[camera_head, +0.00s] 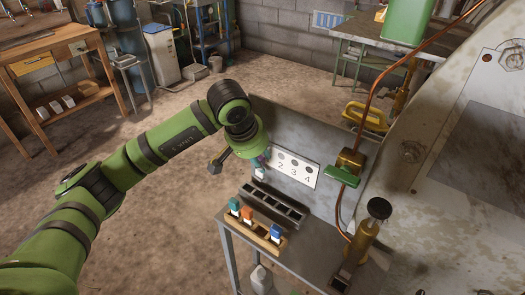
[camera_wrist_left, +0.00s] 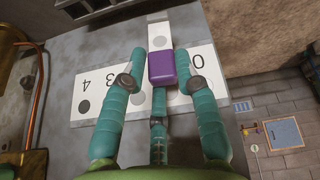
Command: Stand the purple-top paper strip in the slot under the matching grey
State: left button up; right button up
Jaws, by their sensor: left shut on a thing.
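My left gripper (camera_wrist_left: 162,84) is shut on the purple-top paper strip (camera_wrist_left: 161,67), its teal fingers on either side of the purple top. The white paper (camera_wrist_left: 158,34) extends beyond the fingertips. In the head view my left gripper (camera_head: 261,160) is in front of the upright panel and partly hides the left of the number card (camera_head: 291,168). The card carries numbers and grey dots of differing shade; 2, 3 and 4 are readable there. The dark slotted rack (camera_head: 273,208) stands on the bench below the card, apart from the strip. My right gripper is not in view.
A wooden holder (camera_head: 254,234) in front of the rack carries teal-, orange- and blue-topped strips. A brass valve with a green handle (camera_head: 342,177) and a copper pipe are right of the card. A brass cylinder with a black knob (camera_head: 366,235) stands at the bench's right.

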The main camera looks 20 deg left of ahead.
aim_at(261, 177)
pick_arm(q)
jog(key=shift+s+d+f, duration=0.1)
jog(key=shift+s+f, duration=0.1)
jog(key=shift+s, duration=0.05)
jog(key=shift+f+b, duration=0.4)
jog(key=shift+f, duration=0.2)
jog(key=shift+w+f+b, duration=0.1)
jog(key=shift+f+b, duration=0.3)
jog(key=shift+f, duration=0.75)
jog(key=shift+f+b, duration=0.45)
jog(key=shift+f, duration=0.15)
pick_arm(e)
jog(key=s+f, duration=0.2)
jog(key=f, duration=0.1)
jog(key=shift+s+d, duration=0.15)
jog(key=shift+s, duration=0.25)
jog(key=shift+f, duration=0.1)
